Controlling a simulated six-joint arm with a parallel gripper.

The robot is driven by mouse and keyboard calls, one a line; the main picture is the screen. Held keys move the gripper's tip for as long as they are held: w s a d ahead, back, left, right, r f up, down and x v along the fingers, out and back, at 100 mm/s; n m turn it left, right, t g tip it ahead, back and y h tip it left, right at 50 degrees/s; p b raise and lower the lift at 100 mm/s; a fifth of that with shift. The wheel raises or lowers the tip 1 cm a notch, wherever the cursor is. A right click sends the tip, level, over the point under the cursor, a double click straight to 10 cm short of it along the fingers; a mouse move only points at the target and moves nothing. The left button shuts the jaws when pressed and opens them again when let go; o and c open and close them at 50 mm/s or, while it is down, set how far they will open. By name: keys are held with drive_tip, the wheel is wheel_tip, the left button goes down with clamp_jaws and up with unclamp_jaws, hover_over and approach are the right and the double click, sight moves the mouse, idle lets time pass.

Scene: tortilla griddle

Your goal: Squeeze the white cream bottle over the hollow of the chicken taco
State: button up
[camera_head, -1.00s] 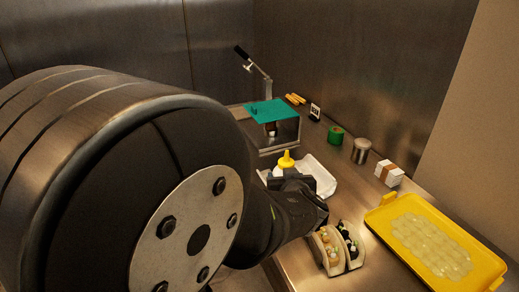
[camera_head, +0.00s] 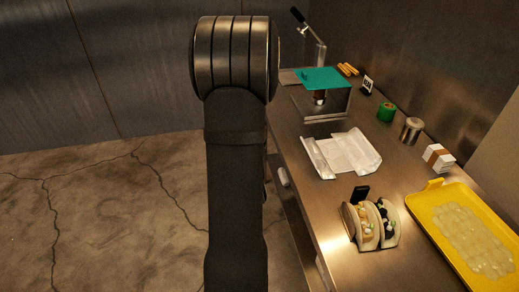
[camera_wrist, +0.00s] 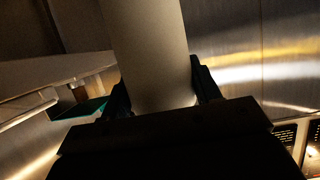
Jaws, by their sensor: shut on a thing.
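The wrist view shows my gripper (camera_wrist: 158,84) shut on a pale cylindrical body, the white cream bottle (camera_wrist: 148,45). In the head view my gripper and the bottle are hidden behind my arm. Two folded tacos stand side by side in the head view, toward the table's front. The left one (camera_head: 367,225) has a light orange filling with white and green bits and looks like the chicken taco. The right one (camera_head: 388,222) has a dark filling. Neither taco shows in the wrist view.
A small black sign (camera_head: 361,193) stands behind the tacos. A yellow tray (camera_head: 421,208) of pale pieces lies to their right. An open white paper-lined tray (camera_head: 318,160) lies behind them. A white box (camera_head: 438,157), metal can (camera_head: 411,131) and green roll (camera_head: 386,112) line the wall.

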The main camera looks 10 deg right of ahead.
drive_tip(key=s+a+f, duration=0.1)
drive_tip(key=a+f, duration=0.7)
drive_tip(key=f, duration=0.4)
drive_tip(key=w+d+r+m+g+h, duration=0.15)
drive_tip(key=d+r+m+h, duration=0.25)
drive_tip(key=d+r, duration=0.6)
drive_tip(key=w+d+r+m+g+h, duration=0.15)
drive_tip(key=d+r+m+h, duration=0.25)
drive_tip(key=d+r, duration=0.55)
drive_tip(key=s+d+r+m+g+h, duration=0.4)
drive_tip(key=s+d, duration=0.3)
drive_tip(key=s, duration=0.6)
drive_tip(key=s+d+r+m+g+h, duration=0.1)
drive_tip(key=s+d+r+m+g, duration=0.35)
drive_tip(key=s+d, duration=0.6)
drive_tip(key=w+a+f+m+t+h, duration=0.1)
drive_tip(key=w+a+f+m+t, duration=0.3)
drive_tip(key=m, duration=0.8)
wheel_tip(320, 180, down, 3)
drive_tip(key=w+t, duration=0.1)
drive_tip(key=t, duration=0.2)
drive_tip(key=shift+w+r+m+h, duration=0.15)
drive_tip(key=shift+w+m+h, duration=0.2)
drive_tip(key=shift+h, duration=0.05)
drive_tip(key=o, duration=1.1)
drive_tip(key=shift+t, duration=0.35)
drive_tip(key=c, duration=1.1)
